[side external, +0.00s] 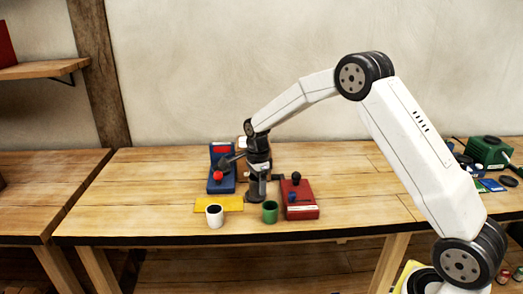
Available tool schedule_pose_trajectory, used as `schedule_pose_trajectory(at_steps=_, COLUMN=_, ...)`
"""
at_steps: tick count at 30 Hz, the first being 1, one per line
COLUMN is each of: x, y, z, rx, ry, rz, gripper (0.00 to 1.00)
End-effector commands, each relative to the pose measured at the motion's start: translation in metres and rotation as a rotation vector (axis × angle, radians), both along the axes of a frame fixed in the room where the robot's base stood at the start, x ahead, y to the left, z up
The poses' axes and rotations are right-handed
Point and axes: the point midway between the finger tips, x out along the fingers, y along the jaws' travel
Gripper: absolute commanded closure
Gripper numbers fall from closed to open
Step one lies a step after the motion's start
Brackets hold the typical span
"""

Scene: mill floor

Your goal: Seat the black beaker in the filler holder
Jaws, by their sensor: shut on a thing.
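My gripper (256,190) points down over the middle of the table. It is shut on a dark object that appears to be the black beaker (253,197), low near the tabletop. Gripper and beaker blend together, so I cannot tell whether the beaker touches the surface. A blue machine (222,180) with a red ball knob and a grey lever stands just left of my gripper and may be the filler. Its holder is not clearly made out.
A red box (301,208) with a black knob stands close right of my gripper. A green beaker (270,213) and a white beaker (214,218) stand in front. A yellow plate (220,205) lies behind the white one. The table's left part is clear.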

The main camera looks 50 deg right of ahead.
Motion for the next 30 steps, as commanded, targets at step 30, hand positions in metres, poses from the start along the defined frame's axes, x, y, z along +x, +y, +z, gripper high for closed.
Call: schedule_pose_trajectory(at_steps=30, x=0.093, y=-0.089, z=-0.041, rx=0.000, ry=0.001, rz=0.000, gripper=0.94)
